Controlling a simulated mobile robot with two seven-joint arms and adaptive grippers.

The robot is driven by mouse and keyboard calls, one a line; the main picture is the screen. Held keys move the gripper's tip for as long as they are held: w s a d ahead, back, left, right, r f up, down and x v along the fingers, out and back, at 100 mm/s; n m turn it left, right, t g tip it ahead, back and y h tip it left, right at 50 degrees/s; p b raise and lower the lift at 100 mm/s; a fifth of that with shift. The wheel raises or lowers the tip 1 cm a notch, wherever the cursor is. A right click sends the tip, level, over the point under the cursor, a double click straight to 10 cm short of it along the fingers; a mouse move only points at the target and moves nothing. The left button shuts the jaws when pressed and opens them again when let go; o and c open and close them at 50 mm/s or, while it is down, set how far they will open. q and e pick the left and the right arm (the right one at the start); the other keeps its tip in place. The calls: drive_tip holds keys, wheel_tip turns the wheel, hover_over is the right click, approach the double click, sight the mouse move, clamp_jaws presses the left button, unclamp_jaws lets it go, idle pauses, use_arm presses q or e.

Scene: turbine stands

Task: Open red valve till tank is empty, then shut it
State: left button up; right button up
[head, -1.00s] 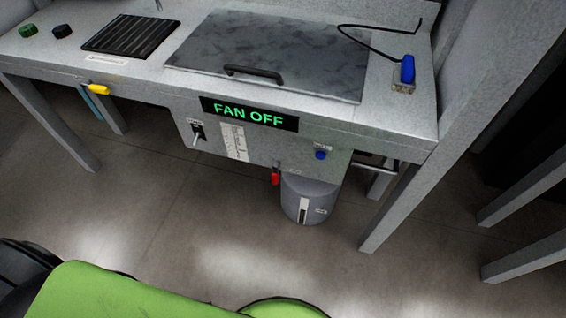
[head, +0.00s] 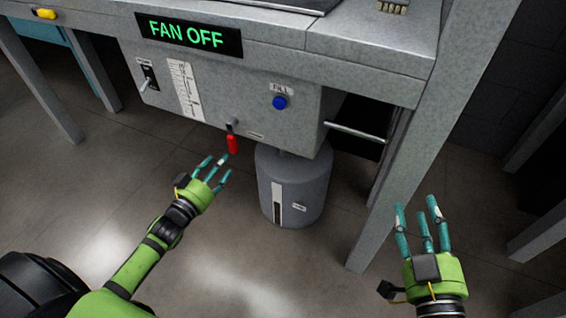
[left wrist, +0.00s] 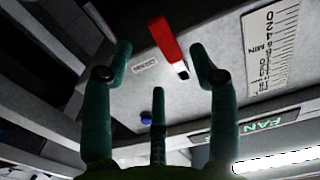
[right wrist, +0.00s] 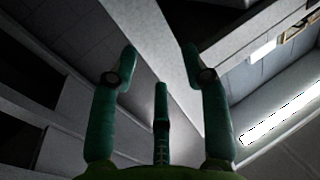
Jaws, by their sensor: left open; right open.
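The red valve handle (head: 232,144) hangs down from a short pipe at the lower front of the grey tank box (head: 215,100). It also shows in the left wrist view (left wrist: 164,40), between and beyond the fingertips. My left gripper (head: 214,166) is open and empty, just below and left of the handle, with no clear contact. A scale (head: 186,90) is on the tank front; I cannot read a liquid level on it. A grey cylindrical container (head: 293,187) stands on the floor below the box. My right gripper (head: 418,212) is open and empty at the right, near the stand's leg.
A blue FILL button (head: 279,102), a fan switch (head: 148,78) and a FAN OFF display (head: 189,35) are on the front. A stand leg (head: 393,205) rises beside my right gripper. A yellow handle (head: 43,14) is at upper left. The floor in front is clear.

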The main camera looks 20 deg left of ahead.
sight(233, 148)
use_arm(q)
drive_tip(key=w, duration=0.1)
drive_tip(key=w+b, duration=0.1)
drive_tip(key=w, duration=0.1)
drive_tip(key=shift+d+r, duration=0.15)
drive_tip(key=shift+r, duration=0.05)
drive_tip(key=w, duration=0.1)
drive_tip(key=w+b, duration=0.1)
drive_tip(key=w, duration=0.1)
drive_tip(key=shift+w+d, duration=0.2)
drive_tip(key=shift+w, duration=0.4)
use_arm(e)
drive_tip(key=s+a+r+n+t+y, duration=0.1)
drive_tip(key=s+r+t+y, duration=0.2)
drive_tip(key=r, duration=0.3)
drive_tip(key=s+a+r+n+t+y, duration=0.1)
drive_tip(key=s+r+t+y, duration=0.2)
drive_tip(key=r, duration=0.4)
drive_tip(key=shift+s+a+n+t+y, duration=0.15)
drive_tip(key=shift+s+n+t+y, duration=0.15)
drive_tip(key=shift+s+y, duration=0.15)
drive_tip(key=shift+r, duration=0.1)
use_arm(q)
clamp_jaws()
